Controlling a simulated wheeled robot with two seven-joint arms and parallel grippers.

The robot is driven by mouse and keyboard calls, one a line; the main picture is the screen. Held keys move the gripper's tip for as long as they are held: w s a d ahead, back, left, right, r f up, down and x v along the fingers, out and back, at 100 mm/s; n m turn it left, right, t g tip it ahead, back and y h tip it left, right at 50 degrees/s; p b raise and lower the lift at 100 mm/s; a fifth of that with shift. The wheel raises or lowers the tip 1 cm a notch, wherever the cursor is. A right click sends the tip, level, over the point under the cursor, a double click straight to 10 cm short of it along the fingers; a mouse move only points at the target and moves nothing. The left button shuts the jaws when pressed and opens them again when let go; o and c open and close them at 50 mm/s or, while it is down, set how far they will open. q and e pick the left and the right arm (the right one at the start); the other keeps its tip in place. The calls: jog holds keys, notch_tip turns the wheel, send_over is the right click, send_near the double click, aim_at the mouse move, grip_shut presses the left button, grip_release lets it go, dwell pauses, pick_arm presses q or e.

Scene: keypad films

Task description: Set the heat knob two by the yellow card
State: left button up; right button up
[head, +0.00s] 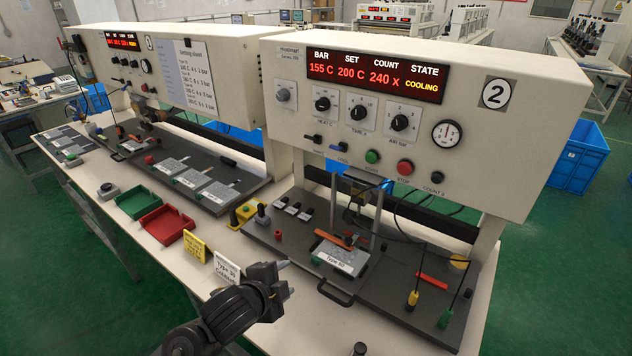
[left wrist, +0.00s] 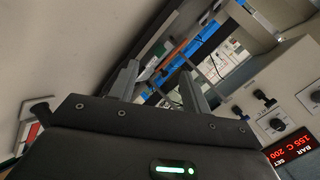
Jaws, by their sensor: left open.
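The heat knob two (head: 322,103) is a black dial with a white pointer on a white plate, on the front panel of the right machine. Its exact setting is too small to read. The display (head: 376,74) above reads BAR 155 C, SET 200 C, COUNT 240 X, STATE COOLING. The yellow card (head: 195,247) stands at the table's front edge; its writing is too small to read. My left gripper (head: 284,272) is open and empty, low in front of that machine, well below the knob and right of the cards. Its spread fingers show in the left wrist view (left wrist: 160,84). My right gripper is out of view.
A white card (head: 227,270) stands beside the yellow one. Red (head: 166,224) and green (head: 136,203) trays lie left. The press bed holds a plate labelled Type 30 (head: 336,257) and several small tools. Two more knobs (head: 358,113) (head: 400,122) and buttons surround the heat knob.

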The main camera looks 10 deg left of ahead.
pick_arm(q)
jog(key=w+d+r+m+t+h, duration=0.2)
jog(key=w+r+m+t, duration=0.1)
jog(key=w+r+m, duration=0.95)
jog(key=m+t+h, duration=0.2)
jog(key=m, duration=0.8)
send_near(320, 106)
jog(key=p+x, duration=0.4)
jog(key=x, duration=0.3)
jog(key=shift+w+r, duration=0.1)
jog(key=shift+r, duration=0.05)
jog(key=shift+w+d, duration=0.2)
jog(key=shift+w, duration=0.45)
jog(key=shift+c, duration=0.3)
jog(key=c, duration=0.9)
